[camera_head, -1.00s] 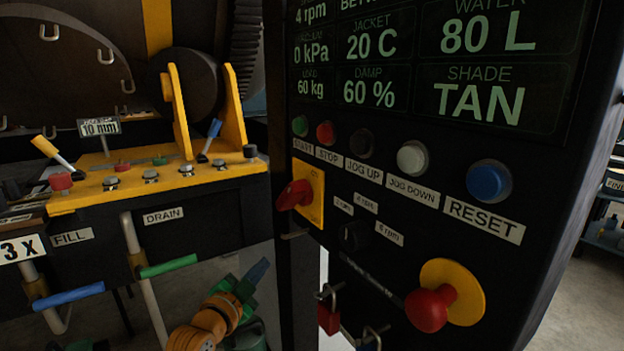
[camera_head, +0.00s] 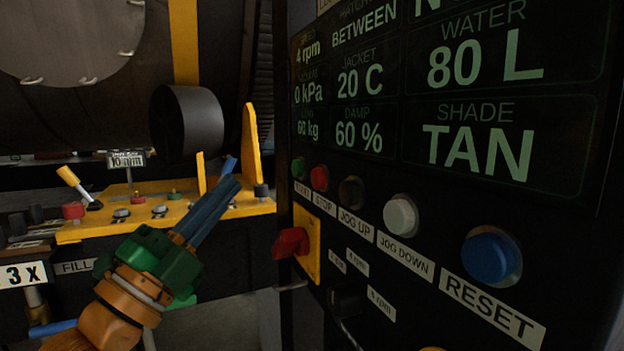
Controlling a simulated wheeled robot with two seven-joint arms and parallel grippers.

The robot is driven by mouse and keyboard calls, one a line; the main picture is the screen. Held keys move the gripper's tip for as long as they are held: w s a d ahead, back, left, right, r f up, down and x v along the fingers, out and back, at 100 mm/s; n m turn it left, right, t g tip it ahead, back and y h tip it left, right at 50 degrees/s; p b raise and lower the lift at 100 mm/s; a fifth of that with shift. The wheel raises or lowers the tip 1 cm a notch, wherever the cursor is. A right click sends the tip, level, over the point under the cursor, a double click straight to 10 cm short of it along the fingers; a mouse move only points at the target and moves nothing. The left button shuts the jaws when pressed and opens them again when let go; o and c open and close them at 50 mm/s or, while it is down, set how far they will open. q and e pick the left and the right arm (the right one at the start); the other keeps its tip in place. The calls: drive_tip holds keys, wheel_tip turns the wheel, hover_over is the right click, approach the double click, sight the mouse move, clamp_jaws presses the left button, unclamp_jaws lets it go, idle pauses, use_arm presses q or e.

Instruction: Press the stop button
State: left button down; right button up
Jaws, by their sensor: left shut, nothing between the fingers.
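The red stop button (camera_head: 320,178) sits on the black control panel, above its STOP label (camera_head: 324,203). It is second from the left in the button row, right of the green start button (camera_head: 298,168). My left gripper (camera_head: 226,188) is shut and empty, its blue fingers pointing up and right. In the picture it is left of the stop button and lower than the row's left end, apart from the panel face. Nothing hides the stop button. My right gripper is not in view.
A dark jog-up button (camera_head: 351,192), white jog-down button (camera_head: 401,215) and blue reset button (camera_head: 491,256) continue the row. A red rotary switch (camera_head: 290,242) on a yellow plate sticks out below. A yellow bench (camera_head: 130,225) with levers stands behind my gripper.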

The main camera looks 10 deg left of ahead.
sight(318, 179)
use_arm(q)
drive_tip(key=w+d+p, duration=0.2)
drive_tip(key=w+d, duration=0.3)
drive_tip(key=d, duration=0.2)
drive_tip(key=shift+d, duration=0.25)
drive_tip(key=shift+w, duration=0.1)
idle(1.9)
drive_tip(key=shift+w+d, duration=0.15)
drive_tip(key=shift+d, duration=0.2)
drive_tip(key=shift+w+d, duration=0.25)
drive_tip(key=shift+d, duration=0.05)
idle(0.7)
drive_tip(key=shift+a, duration=0.1)
drive_tip(key=shift+s+a, duration=0.45)
drive_tip(key=shift+a, duration=0.1)
drive_tip(key=shift+a, duration=0.1)
